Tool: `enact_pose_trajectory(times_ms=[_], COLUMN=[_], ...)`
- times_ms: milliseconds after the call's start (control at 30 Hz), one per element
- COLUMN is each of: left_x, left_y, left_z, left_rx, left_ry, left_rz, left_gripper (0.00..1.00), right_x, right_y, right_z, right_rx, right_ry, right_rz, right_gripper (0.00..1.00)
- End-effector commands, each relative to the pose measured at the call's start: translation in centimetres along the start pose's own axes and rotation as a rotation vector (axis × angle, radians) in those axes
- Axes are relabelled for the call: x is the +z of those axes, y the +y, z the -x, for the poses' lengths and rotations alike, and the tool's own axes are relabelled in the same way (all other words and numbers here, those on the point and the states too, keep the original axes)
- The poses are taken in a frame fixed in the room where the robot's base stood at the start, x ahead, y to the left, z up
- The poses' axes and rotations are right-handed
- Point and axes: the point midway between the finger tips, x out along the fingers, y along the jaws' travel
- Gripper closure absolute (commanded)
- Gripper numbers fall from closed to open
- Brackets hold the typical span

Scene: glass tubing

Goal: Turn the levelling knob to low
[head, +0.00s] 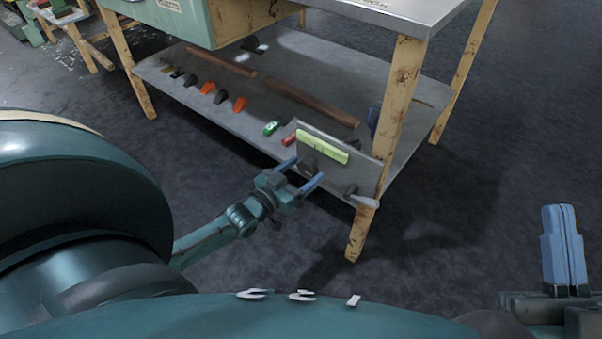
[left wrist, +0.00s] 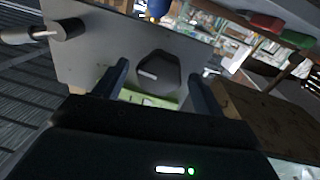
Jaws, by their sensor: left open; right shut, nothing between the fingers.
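The levelling knob (left wrist: 158,73) is dark and round-cornered with a pale pointer mark, on a grey panel (left wrist: 90,52) in the left wrist view. In the head view the panel (head: 366,180) is on the lower shelf by the front table leg, and the knob (head: 309,168) shows as a dark shape on it. A yellow-green label strip (head: 322,146) runs along the panel. My left gripper (head: 303,174) is open, its blue fingers on either side of the knob; contact cannot be told. My right gripper (head: 564,246) is shut and empty at the right edge, far from the panel.
A lever or handle (head: 362,200) sticks out of the panel beside the knob; it also shows in the left wrist view (left wrist: 40,33). The rusty table leg (head: 385,130) stands close by. Several coloured pieces and brown bars (head: 312,104) lie on the shelf. Floor to the right is clear.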

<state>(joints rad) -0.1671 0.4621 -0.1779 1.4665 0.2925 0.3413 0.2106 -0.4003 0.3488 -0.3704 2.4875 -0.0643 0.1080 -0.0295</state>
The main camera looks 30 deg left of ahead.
Motion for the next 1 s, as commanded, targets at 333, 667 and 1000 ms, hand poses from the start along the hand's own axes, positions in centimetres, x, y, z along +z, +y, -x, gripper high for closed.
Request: enact_pose_trajectory(times_ms=[333,667,1000], left_x=[-0.02,-0.01,-0.06], left_y=[0.00,0.02,0.01], left_z=[0.03,0.04,0.05], left_rx=[0.000,0.001,0.001], left_ry=[0.000,0.001,0.005], left_rz=[0.000,0.000,0.049], left_gripper=[0.47,0.74,0.75], right_x=[-0.01,0.01,-0.07], right_y=[0.00,-0.01,0.03], right_z=[-0.01,-0.01,-0.10], right_rx=[0.000,0.000,0.000], right_ry=[0.000,-0.001,-0.007], right_rz=[0.000,0.000,-0.004], right_gripper=[1.00,1.00,1.00])
